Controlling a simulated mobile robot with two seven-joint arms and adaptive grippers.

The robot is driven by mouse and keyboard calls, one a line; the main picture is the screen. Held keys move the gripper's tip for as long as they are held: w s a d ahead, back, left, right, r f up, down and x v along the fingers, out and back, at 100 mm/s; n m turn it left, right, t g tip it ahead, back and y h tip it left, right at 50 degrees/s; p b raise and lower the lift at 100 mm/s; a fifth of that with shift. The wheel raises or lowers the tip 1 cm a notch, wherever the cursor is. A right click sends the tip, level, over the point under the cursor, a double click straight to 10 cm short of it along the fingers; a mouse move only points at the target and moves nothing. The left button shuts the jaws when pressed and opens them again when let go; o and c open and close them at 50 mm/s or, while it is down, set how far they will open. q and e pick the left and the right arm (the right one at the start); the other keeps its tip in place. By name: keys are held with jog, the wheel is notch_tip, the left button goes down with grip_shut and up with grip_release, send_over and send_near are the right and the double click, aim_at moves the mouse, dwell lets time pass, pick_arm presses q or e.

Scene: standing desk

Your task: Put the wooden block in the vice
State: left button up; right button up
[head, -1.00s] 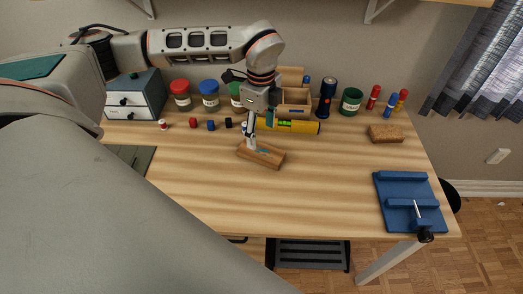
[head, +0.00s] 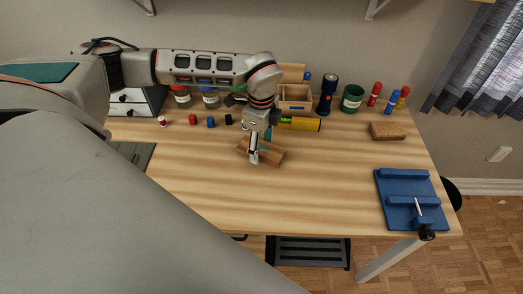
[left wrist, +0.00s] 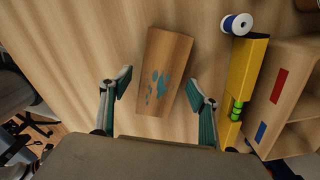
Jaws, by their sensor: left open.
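The wooden block (head: 272,156) lies flat on the desk near its middle, below the yellow spirit level in the head view. In the left wrist view the block (left wrist: 161,70) shows a teal paint mark and has its near end between my fingers. My left gripper (left wrist: 158,92) is open and empty, with a finger to each side of the block and gaps between. In the head view my left gripper (head: 254,160) hides part of the block. The blue vice (head: 405,190) stands at the desk's right front corner. My right gripper is not in view.
The yellow level (left wrist: 248,80) lies close to the block, beside a wooden organiser (left wrist: 294,95). Jars, a flashlight (head: 327,95), markers and a brush or sponge-like brown block (head: 387,131) stand along the back. The desk between block and vice is clear.

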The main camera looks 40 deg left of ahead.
aim_at(262, 148)
pick_arm(q)
jog(key=c, duration=1.4)
jog(key=shift+r, duration=0.15)
notch_tip(262, 148, up, 20)
jog(key=shift+f+p, duration=0.1)
jog(key=shift+p, duration=0.55)
